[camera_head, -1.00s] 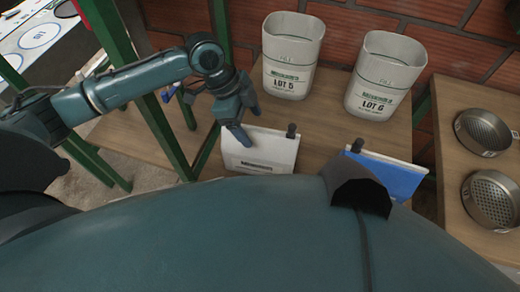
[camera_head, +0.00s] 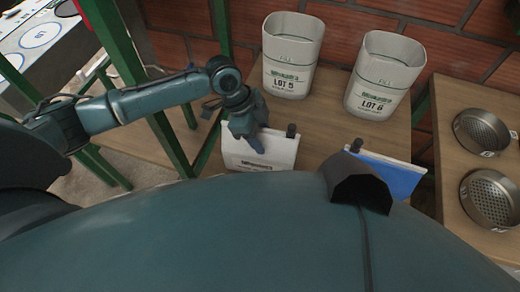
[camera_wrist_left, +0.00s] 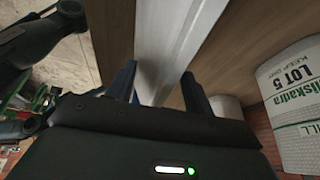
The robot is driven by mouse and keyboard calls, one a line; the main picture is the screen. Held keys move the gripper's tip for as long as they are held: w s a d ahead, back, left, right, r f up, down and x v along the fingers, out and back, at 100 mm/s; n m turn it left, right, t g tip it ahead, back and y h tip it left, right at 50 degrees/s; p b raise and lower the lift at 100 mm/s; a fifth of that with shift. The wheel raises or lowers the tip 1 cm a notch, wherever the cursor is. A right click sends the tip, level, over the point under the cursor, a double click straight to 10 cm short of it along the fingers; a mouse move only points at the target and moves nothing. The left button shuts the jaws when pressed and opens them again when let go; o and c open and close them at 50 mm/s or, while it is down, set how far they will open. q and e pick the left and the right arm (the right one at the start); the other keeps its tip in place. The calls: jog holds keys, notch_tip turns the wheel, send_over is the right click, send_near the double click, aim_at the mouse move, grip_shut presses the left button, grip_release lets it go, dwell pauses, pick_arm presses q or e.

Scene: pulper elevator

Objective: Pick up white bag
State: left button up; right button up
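The white bag (camera_head: 280,152) stands on the wooden bench in the head view, with a dark clip at its top right corner. My left gripper (camera_head: 254,142) is over the bag's top edge, and its fingers hide part of the bag's upper middle. In the left wrist view the two fingers of my left gripper (camera_wrist_left: 158,82) are apart, with the white bag (camera_wrist_left: 157,40) between and beyond them. Whether a finger touches the bag cannot be told. My right gripper is not in view.
White bins marked LOT 5 (camera_head: 291,60) and LOT 6 (camera_head: 385,80) stand behind the bag. A blue bag (camera_head: 392,176) stands to its right. A green frame post (camera_head: 160,120) rises on the left. Round metal sieves (camera_head: 484,131) sit on the right-hand bench.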

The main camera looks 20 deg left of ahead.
pick_arm(q)
jog(key=shift+r, duration=0.1)
grip_shut()
dwell(0.4)
